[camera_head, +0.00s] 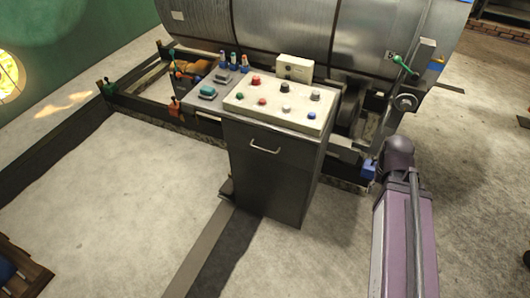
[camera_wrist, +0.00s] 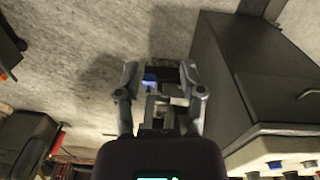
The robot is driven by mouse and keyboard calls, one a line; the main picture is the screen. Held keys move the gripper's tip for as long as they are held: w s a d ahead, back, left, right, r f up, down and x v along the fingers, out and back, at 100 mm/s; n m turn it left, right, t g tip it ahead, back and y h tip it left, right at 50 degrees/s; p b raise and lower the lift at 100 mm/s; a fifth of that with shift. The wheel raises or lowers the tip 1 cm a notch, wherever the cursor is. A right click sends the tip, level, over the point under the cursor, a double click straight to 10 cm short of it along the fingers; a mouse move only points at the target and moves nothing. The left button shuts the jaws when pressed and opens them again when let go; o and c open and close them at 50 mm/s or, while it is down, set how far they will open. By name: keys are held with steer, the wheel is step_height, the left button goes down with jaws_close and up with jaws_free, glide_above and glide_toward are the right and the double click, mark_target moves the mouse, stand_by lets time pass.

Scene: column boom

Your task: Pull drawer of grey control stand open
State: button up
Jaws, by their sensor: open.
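The grey control stand (camera_head: 265,185) is a dark cabinet near the middle of the head view, topped by a pale sloped panel with coloured buttons. Its drawer (camera_head: 290,155) is at the top of the front face, appears shut, and has a light bar handle (camera_head: 265,150). In the wrist view the stand (camera_wrist: 235,75) shows upside down at the right, with what looks like the handle (camera_wrist: 308,94) at the right edge. My gripper (camera_wrist: 160,75) is open and empty, to the left of the stand in that view and apart from the handle. I cannot make out the gripper in the head view.
A large metal cylinder (camera_head: 270,35) on a dark frame stands behind the stand. A lower box with coloured levers (camera_head: 207,93) adjoins it at the left. A wooden pallet (camera_head: 20,270) lies at the lower left. The concrete floor (camera_head: 130,190) before the stand is mostly clear.

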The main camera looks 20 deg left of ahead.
steer(key=w+a+f+n+t+h+b, duration=0.1)
steer(key=w+a+f+n+h+b, duration=0.15)
steer(key=a+f+b, duration=0.2)
steer(key=w+a+f+n+t+h+b, duration=0.1)
steer(key=w+a+f+h+b, duration=0.1)
steer(key=w+a+f+b, duration=0.3)
steer(key=n+t+h+b, duration=0.2)
steer(key=n+t+b, duration=0.9)
steer(key=b, duration=0.6)
glide_toward(263, 150)
steer(key=s+a+m+t, duration=0.1)
steer(key=s+m, duration=0.1)
steer(key=s, duration=0.1)
steer(key=shift+s+a+f+n, duration=0.1)
steer(key=shift+a+f+n, duration=0.05)
steer(key=shift+a+n, duration=0.1)
steer(key=shift+d, duration=0.1)
steer(key=shift+b+x, duration=1.25)
steer(key=shift+x, duration=5.65)
